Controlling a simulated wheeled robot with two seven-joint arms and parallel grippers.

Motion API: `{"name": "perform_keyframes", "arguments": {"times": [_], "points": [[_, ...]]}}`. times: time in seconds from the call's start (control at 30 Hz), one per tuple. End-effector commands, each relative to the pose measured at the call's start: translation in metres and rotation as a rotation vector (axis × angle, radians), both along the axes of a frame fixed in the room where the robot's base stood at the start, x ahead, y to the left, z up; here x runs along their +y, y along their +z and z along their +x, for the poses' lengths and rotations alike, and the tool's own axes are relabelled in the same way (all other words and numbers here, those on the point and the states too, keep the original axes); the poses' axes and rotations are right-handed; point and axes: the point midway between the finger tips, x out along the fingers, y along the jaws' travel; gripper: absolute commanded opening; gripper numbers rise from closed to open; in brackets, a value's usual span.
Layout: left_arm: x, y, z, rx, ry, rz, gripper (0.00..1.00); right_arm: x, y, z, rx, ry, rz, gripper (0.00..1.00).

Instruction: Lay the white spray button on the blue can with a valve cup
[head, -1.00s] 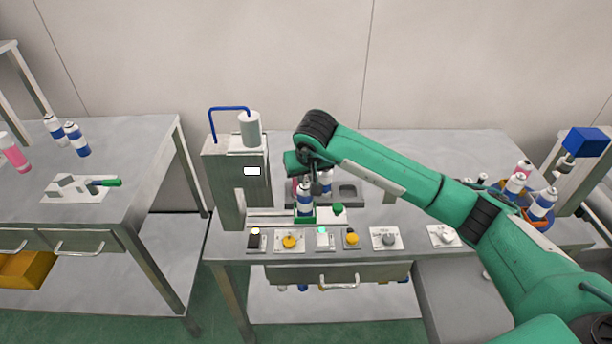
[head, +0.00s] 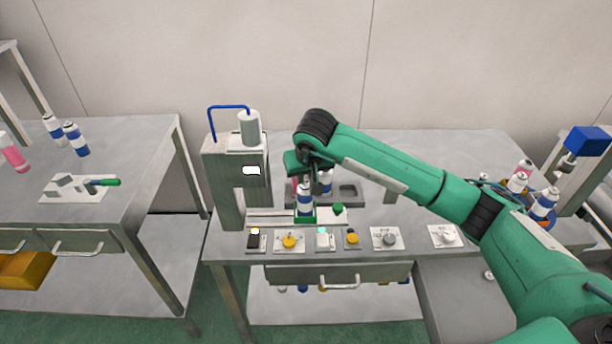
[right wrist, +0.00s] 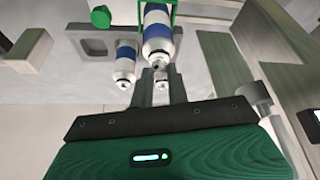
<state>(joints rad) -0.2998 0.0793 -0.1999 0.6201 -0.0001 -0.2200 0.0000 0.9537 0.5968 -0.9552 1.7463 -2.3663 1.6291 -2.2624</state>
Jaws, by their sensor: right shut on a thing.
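A blue-and-white can (head: 305,203) stands upright in a green holder at the front of the crimping machine. It also shows in the right wrist view (right wrist: 157,35), its top close to my fingertips. A second blue-and-white can (head: 326,182) stands just behind it, also in the right wrist view (right wrist: 125,62). My right gripper (right wrist: 160,88) is above and beside the can tops, shut on a small pale piece, seemingly the white spray button (right wrist: 161,84). The fingers hide most of it; I cannot tell whether it touches the can. My left gripper is not in view.
The grey crimping machine (head: 236,185) stands left of the cans. A grey rack (head: 348,192) lies behind them, a green knob (head: 338,209) beside the holder. Yellow buttons and switches line the front edge. More cans (head: 543,205) stand at the far right. The back table right of centre is clear.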

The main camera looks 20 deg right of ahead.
Motion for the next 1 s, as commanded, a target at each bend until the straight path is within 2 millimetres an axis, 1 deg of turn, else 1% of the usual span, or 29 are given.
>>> {"name": "perform_keyframes", "arguments": {"times": [0.43,0.57,1.0], "points": [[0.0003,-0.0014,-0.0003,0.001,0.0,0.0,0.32,0.0001,-0.0006,-0.0001,0.0,0.0,0.0,0.0],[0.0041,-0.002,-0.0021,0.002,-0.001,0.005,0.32,0.0001,-0.0007,-0.0001,0.0,0.0,0.0,0.0],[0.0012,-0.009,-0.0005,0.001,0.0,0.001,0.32,0.0002,-0.0018,-0.0001,0.0,0.001,0.0,0.0]]}}
